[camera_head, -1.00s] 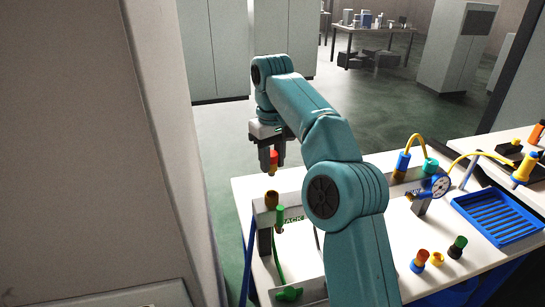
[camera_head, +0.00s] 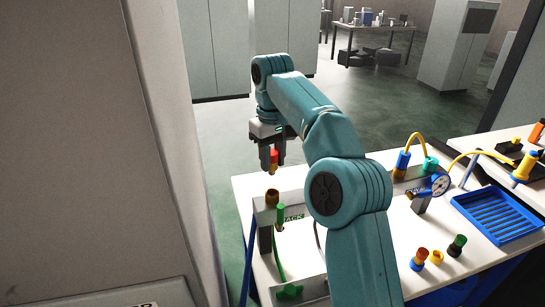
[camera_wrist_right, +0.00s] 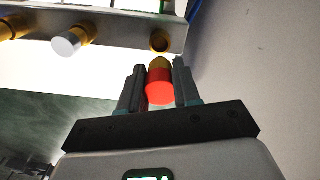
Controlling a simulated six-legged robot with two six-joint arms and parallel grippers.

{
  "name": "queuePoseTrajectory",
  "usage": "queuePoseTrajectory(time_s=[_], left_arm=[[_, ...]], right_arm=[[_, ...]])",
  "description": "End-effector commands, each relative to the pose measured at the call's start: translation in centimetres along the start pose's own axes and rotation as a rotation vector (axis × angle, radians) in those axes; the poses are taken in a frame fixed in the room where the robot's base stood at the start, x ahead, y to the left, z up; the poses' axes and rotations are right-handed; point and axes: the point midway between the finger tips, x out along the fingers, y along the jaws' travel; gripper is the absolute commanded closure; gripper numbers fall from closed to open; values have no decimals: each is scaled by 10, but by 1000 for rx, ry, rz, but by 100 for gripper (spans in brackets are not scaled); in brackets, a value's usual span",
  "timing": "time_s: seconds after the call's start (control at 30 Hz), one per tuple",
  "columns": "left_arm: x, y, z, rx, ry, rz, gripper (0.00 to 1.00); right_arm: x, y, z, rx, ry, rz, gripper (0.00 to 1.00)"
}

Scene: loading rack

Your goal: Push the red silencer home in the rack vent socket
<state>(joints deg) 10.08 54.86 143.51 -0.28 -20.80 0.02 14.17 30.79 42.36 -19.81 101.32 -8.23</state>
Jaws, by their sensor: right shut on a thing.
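The red silencer (camera_head: 273,156) has a red body and a brass end that points down in the head view. My right gripper (camera_head: 269,160) is shut on it and holds it above the rack's left end. It also shows between the two fingers in the right wrist view (camera_wrist_right: 159,86). A brass-rimmed socket (camera_head: 272,195) on top of the white rack (camera_head: 262,217) lies just below the silencer, with a gap between them. In the right wrist view the open brass socket (camera_wrist_right: 160,40) faces the silencer's brass end. My left gripper is not in view.
A gauge (camera_head: 441,184) and yellow hose (camera_head: 417,136) are farther right. Several small fittings stand on the white table near a blue tray (camera_head: 497,214).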

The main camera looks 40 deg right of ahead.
Motion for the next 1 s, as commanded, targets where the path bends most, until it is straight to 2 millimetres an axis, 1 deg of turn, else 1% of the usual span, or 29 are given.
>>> queuePoseTrajectory(time_s=[0.17, 0.43, 1.0], left_arm=[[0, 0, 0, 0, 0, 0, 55], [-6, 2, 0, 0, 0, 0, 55], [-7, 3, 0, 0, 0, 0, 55]], right_arm=[[0, 0, 0, 0, 1, 0, 97], [-1, 1, 0, 0, 0, 0, 97], [-1, 1, 0, 0, 0, 0, 97]])
